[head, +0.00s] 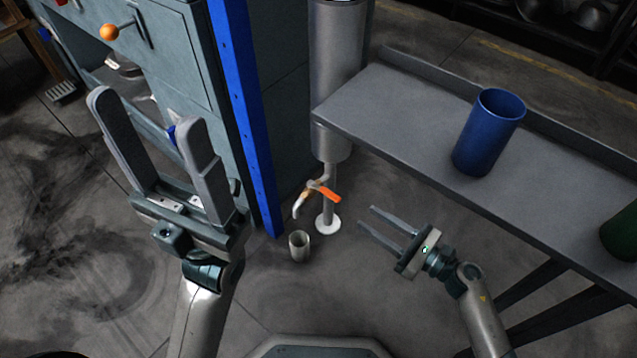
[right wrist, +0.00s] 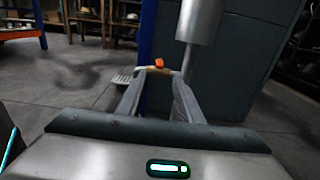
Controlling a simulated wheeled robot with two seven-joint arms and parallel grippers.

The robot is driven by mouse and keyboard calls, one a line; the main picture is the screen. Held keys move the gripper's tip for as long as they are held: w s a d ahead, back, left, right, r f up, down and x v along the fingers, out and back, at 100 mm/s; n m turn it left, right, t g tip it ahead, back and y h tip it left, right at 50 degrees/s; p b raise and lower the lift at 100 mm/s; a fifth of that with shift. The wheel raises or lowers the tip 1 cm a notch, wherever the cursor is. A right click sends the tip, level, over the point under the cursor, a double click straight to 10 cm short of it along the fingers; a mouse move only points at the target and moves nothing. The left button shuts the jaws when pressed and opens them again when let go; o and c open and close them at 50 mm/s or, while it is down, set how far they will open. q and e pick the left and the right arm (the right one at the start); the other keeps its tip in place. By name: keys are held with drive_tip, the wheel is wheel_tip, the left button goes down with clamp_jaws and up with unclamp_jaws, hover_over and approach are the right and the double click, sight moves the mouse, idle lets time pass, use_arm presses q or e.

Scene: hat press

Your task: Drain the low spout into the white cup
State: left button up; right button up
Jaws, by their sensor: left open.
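The low spout (head: 299,206) comes off the foot of a grey metal cylinder and points down. Its tap has an orange lever (head: 325,191), also visible in the right wrist view (right wrist: 159,63). The small pale cup (head: 299,246) stands upright on the floor, just below the spout's mouth; whether it is directly under it is hard to tell. My right gripper (head: 367,220) is open and empty, to the right of the tap and apart from it. In the right wrist view the tap shows beyond and between its fingertips. My left gripper (head: 145,112) is open and empty, raised at the left.
The grey cylinder (head: 338,75) stands between a blue post (head: 245,110) and a grey bench (head: 400,115). A blue cup (head: 487,135) and a green container (head: 622,232) are on the bench. A cabinet with an orange knob (head: 109,32) is at the left. Floor around the cup is clear.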

sight(318, 187)
drive_tip(key=shift+a, duration=0.1)
drive_tip(key=b+x, duration=0.2)
drive_tip(key=x, duration=1.5)
drive_tip(key=shift+w+a, duration=0.1)
drive_tip(key=shift+w, duration=0.05)
clamp_jaws()
